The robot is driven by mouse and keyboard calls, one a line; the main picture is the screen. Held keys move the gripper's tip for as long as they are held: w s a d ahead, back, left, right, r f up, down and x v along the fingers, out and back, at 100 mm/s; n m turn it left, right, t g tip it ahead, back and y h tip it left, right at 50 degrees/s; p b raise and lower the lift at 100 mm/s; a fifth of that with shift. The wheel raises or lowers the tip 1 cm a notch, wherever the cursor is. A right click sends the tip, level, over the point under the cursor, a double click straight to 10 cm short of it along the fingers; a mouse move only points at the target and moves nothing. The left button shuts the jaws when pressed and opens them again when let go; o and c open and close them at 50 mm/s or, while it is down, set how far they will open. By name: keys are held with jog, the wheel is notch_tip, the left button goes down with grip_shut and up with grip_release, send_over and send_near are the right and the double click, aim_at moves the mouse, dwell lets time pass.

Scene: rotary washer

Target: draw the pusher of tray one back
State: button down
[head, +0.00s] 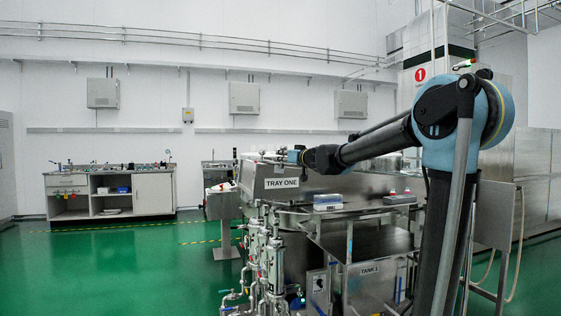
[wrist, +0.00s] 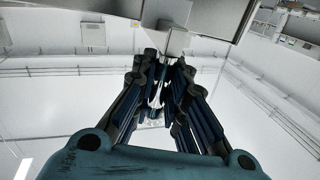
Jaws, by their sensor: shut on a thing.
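Tray one is a grey metal trough (head: 310,188) with a "TRAY ONE" label on its end, near the middle of the head view. My gripper (head: 283,156) is at the top of the tray's labelled end, small and partly merged with the metal parts there. In the wrist view my gripper (wrist: 164,68) has its two dark fingers closed in around a pale metal part of the pusher (wrist: 157,92). A light grey block (wrist: 173,41) sits just beyond the fingertips, joined to larger grey metal above. The exact finger contact is partly hidden by the fingers.
Pipes and valves (head: 268,250) stand below the tray's end. A blue-and-white box (head: 328,201) lies on the metal top beside the tray. A workbench (head: 110,192) stands at the back left. The green floor (head: 110,270) at left is clear.

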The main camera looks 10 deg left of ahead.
jog(key=shift+s+a, duration=0.15)
jog(key=c, duration=1.6)
grip_release()
jog(key=shift+a, duration=0.15)
jog(key=shift+o, duration=0.2)
jog(key=shift+d, duration=0.2)
jog(key=shift+s+d, duration=0.3)
jog(key=shift+d, duration=0.05)
jog(key=v, duration=1.1)
jog(key=shift+f, duration=0.15)
